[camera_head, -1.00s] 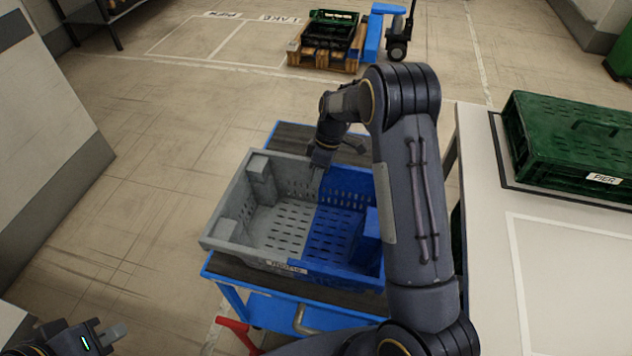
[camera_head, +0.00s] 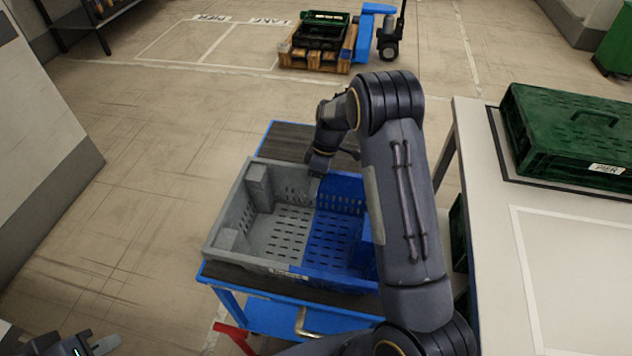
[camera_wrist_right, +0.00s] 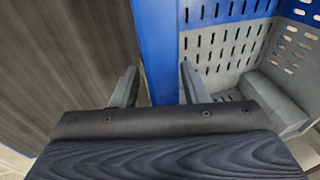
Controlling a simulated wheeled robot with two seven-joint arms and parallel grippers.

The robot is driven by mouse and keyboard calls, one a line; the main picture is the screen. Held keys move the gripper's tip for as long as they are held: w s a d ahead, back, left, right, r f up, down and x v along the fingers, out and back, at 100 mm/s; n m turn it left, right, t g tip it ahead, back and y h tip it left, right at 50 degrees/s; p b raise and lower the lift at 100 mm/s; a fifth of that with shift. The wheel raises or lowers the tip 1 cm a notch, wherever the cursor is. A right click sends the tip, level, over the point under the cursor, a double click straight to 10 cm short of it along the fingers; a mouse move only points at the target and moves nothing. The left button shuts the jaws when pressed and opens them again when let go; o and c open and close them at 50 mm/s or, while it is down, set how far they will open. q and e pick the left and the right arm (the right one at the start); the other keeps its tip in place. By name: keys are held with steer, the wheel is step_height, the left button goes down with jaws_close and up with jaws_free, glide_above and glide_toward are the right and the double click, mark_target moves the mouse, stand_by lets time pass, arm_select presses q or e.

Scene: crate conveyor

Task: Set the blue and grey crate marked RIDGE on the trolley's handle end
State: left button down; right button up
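The blue and grey crate (camera_head: 232,212) is upright over the near end of the trolley (camera_head: 290,133), grey on the left half and blue on the right. It looks empty. A pale label on its near side is too small to read. My right gripper (camera_head: 317,172) is at its far wall. In the right wrist view the two fingers (camera_wrist_right: 160,85) close on either side of the blue wall (camera_wrist_right: 158,50). I cannot tell whether the crate bottom fully touches the deck. My left gripper (camera_head: 95,345) is at the bottom left corner, partly cut off, away from the crate.
A white table (camera_head: 575,270) on the right carries a green crate (camera_head: 560,140) marked PIER. At the back, a wooden pallet (camera_head: 312,62) holds dark green crates beside a blue pallet truck (camera_head: 370,30). The floor left of the trolley is clear.

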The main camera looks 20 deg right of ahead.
steer(key=s+d+r+m+t, duration=0.1)
steer(key=s+d+r, duration=0.1)
steer(key=r, duration=0.7)
steer(key=s+d+r+m, duration=0.1)
steer(key=s+r+m, duration=0.1)
steer(key=r, duration=0.7)
steer(key=s+a+r+m+t+y, duration=0.1)
steer(key=s+a+r+m+t, duration=0.15)
steer(key=s+r, duration=0.55)
steer(key=s+a+f+m+t, duration=0.1)
steer(key=s+a+f+m, duration=0.1)
steer(key=s, duration=0.7)
steer(key=s+a+f+m+t, duration=0.2)
steer(key=s+a+m, duration=0.2)
steer(key=s, duration=0.5)
steer(key=shift+s+f+m+p, duration=0.3)
steer(key=shift+f+m+p, duration=0.05)
steer(key=shift+f+p, duration=0.05)
